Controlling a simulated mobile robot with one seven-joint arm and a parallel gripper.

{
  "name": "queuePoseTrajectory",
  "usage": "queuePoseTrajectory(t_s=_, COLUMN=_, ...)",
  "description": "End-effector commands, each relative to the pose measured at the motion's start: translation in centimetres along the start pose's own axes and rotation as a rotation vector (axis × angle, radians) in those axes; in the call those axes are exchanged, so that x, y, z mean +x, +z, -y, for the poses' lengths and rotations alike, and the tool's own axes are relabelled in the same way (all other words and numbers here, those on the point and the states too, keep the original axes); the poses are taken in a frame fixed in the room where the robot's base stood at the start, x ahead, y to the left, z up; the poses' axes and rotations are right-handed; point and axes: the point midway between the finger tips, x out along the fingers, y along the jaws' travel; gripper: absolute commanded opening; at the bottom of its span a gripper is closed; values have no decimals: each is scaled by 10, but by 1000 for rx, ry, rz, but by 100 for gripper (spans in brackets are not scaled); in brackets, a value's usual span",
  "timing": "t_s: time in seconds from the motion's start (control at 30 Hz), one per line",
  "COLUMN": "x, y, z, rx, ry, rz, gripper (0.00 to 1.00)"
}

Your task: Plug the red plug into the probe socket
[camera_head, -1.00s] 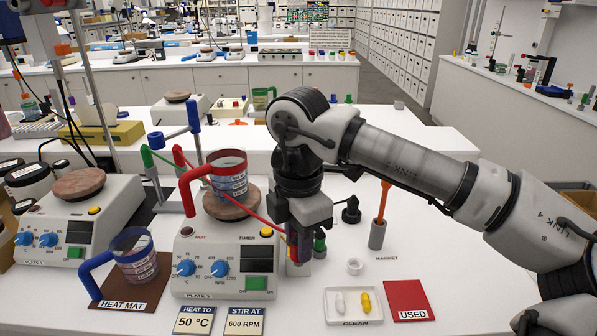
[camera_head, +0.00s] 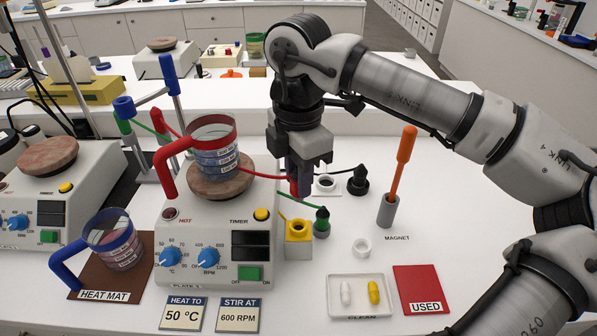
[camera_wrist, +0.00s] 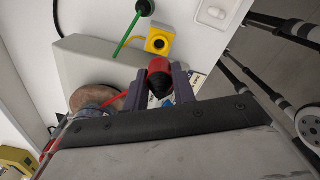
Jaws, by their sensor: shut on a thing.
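My gripper (camera_head: 301,188) is shut on the red plug (camera_head: 294,186), whose red cable runs left past the beaker. The wrist view shows the plug (camera_wrist: 159,72) between the dark fingers. A yellow socket block (camera_head: 298,232) with an open hole stands at the right side of the hotplate, below and in front of the held plug; it also shows in the wrist view (camera_wrist: 159,40). Behind my gripper is a white piece with a dark round opening (camera_head: 325,183). The green plug (camera_head: 322,214) stands upright beside the yellow block. I see no readable probe label on either opening.
The hotplate (camera_head: 215,250) carries a red-handled beaker (camera_head: 214,143).

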Motion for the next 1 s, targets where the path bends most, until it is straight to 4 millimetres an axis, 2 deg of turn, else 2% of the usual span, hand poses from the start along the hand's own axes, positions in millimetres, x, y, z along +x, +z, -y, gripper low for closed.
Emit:
queuePoseTrajectory(t_s=0.17, x=3, y=0, z=0, rx=5, ry=0, rz=2, gripper=4)
queuePoseTrajectory(t_s=0.7, x=52, y=0, z=0, rx=3, ry=-1, rz=1, gripper=4)
queuePoseTrajectory(t_s=1.0, x=59, y=0, z=0, rx=3, ry=0, rz=0, gripper=4)
